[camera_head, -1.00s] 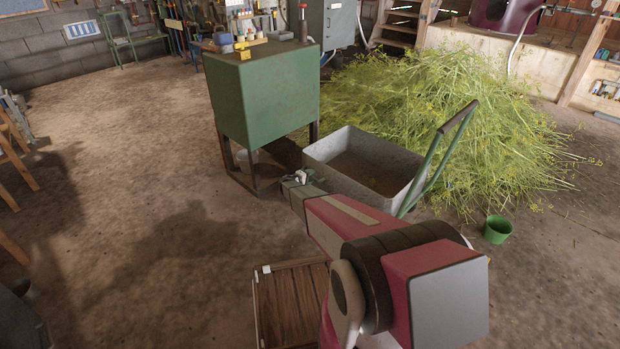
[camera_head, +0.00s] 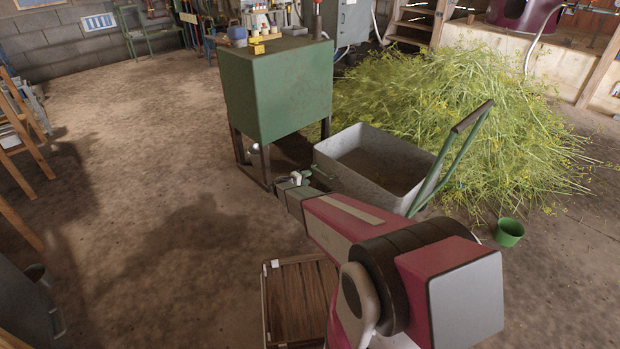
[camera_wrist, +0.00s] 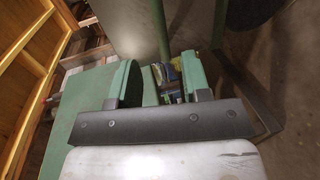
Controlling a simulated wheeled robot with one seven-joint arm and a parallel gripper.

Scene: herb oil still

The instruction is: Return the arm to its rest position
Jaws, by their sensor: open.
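My red and grey arm reaches forward from the lower right of the head view. My gripper (camera_head: 297,180) is at its far end, small in this view, in front of the green cabinet's legs and left of the grey cart. In the wrist view the two green fingers of my gripper (camera_wrist: 160,78) stand apart, with a gap between them. Small blue and yellow items show through the gap, apparently in the background. I see nothing held.
A green cabinet (camera_head: 275,95) with small items on top stands ahead. A grey cart (camera_head: 350,180) with a green handle is to its right, before a cut-herb heap (camera_head: 470,110). A green bucket (camera_head: 509,232) and a slatted wooden crate (camera_head: 300,295) are nearer. The floor at left is open.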

